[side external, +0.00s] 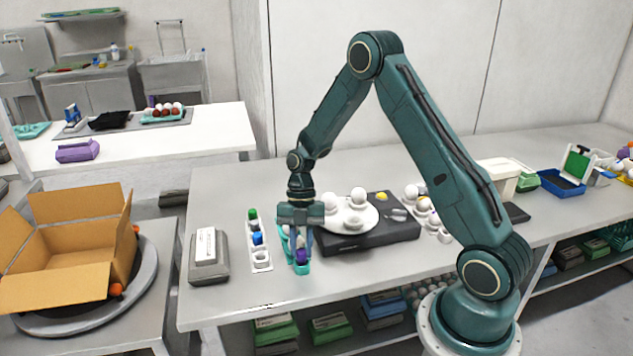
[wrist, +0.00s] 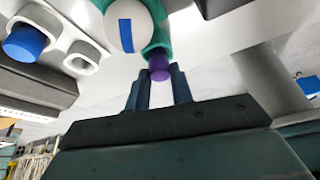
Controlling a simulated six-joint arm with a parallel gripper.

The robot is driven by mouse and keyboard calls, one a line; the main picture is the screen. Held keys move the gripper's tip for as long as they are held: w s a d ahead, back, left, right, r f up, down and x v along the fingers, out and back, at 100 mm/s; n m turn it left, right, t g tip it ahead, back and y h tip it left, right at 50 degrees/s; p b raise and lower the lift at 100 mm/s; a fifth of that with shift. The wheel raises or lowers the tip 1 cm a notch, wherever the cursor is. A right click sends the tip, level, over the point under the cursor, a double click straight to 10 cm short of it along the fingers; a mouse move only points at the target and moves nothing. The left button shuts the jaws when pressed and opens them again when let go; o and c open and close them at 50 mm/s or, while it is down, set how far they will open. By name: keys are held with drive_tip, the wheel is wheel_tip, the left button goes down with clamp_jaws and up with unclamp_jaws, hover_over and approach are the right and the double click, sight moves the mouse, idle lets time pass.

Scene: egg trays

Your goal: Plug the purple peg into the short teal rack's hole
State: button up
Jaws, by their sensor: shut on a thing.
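The purple peg (wrist: 159,67) is between the two fingers of my gripper (wrist: 157,80) in the wrist view, and the jaws are shut on it. In the side view the peg (side external: 300,255) shows as a small purple patch between the fingers of my gripper (side external: 301,250). The short teal rack (side external: 302,269) is right at the fingertips, mostly hidden by them. In the wrist view the teal rack (wrist: 160,40) borders the peg. I cannot tell whether the peg is in the hole or just over it. A white egg with a blue patch (wrist: 125,28) is beside the rack.
A white rack (side external: 262,268) with green and blue pegs stands just left of my gripper. A grey box (side external: 208,270) is further left. A black block (side external: 372,239) bearing a white plate (side external: 352,226) of eggs is close on the right. The table front is clear.

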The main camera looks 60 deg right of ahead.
drive_tip(key=shift+f, duration=0.35)
idle(0.7)
idle(0.3)
drive_tip(key=o, duration=1)
drive_tip(key=v, duration=1.4)
drive_tip(key=shift+d+f, duration=0.1)
drive_tip(key=shift+r, duration=1.75)
drive_tip(key=shift+f, duration=1.8)
idle(0.7)
